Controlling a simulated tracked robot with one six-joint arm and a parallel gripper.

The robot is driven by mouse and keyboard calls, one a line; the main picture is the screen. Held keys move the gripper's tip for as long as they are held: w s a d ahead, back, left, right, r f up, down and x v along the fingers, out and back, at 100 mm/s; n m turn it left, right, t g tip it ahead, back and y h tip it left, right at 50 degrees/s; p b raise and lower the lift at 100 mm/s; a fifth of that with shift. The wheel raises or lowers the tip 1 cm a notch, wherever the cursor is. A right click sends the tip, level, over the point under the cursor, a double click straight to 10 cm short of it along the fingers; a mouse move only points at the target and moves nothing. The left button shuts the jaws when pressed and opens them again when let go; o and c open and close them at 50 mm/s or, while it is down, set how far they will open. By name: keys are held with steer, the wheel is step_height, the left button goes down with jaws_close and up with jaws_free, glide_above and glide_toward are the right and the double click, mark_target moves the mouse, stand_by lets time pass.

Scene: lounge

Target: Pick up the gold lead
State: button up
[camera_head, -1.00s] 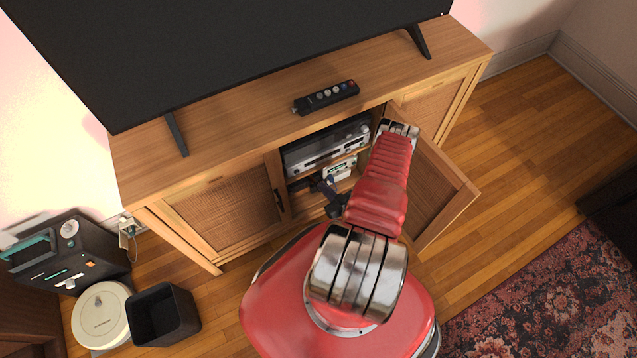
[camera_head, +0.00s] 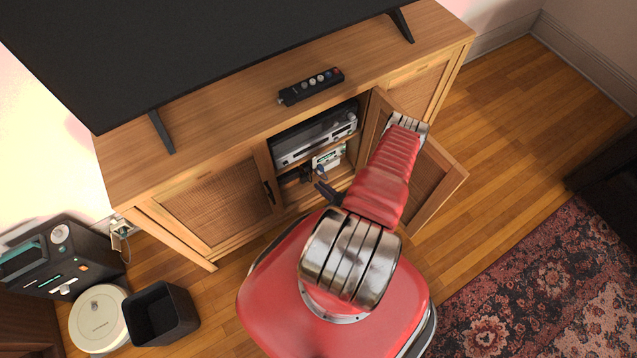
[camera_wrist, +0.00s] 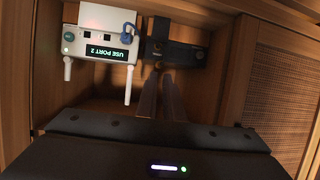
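I cannot make out a gold lead in either view. In the wrist view, a white router (camera_wrist: 100,45) with two antennas and a "USE PORT 2" display appears upside down in the cabinet. A blue plug or lead end (camera_wrist: 127,33) is at its right side. A black box (camera_wrist: 187,52) sits beside it. My gripper (camera_wrist: 161,75) points into the compartment, its two narrow fingers close together with nothing visible between them. In the head view, my gripper (camera_head: 326,192) is at the cabinet opening, partly hidden by my red arm, below the router (camera_head: 328,158).
The wooden cabinet (camera_head: 205,140) has its right door (camera_head: 436,185) swung open beside my arm. A silver hi-fi unit (camera_head: 318,138) fills the upper shelf. A remote-like strip (camera_head: 311,86) and television (camera_head: 200,50) are on top.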

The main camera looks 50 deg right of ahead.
steer(key=o, duration=0.6)
steer(key=shift+n+y, duration=0.5)
steer(key=shift+n, duration=0.2)
steer(key=w+r, duration=0.2)
steer(key=w+d+r, duration=0.1)
steer(key=w+r, duration=0.1)
steer(key=shift+w+d+r, duration=0.2)
steer(key=shift+w+r, duration=0.15)
steer(key=shift+w, duration=0.05)
steer(key=shift+o, duration=0.4)
steer(key=r, duration=0.1)
steer(key=w+r+g, duration=0.1)
steer(key=r, duration=0.1)
steer(key=shift+w+a+r+m+g+h, duration=0.15)
steer(key=shift+w+a+m+g+h, duration=0.1)
steer(key=shift+w+m+g+h, duration=0.1)
steer(key=s+g, duration=0.1)
steer(key=s+a+m+g, duration=0.1)
steer(key=s, duration=0.1)
steer(key=s+a+m+g, duration=0.1)
steer(key=s, duration=0.1)
steer(key=shift+s+f+g+h, duration=0.2)
steer(key=shift+g+h, duration=0.05)
steer(key=shift+w+f, duration=0.1)
glide_toward(301, 170)
step_height(301, 170, down, 2)
steer(key=shift+w+d+f, duration=0.1)
steer(key=shift+w+d, duration=0.35)
steer(key=shift+w, duration=0.05)
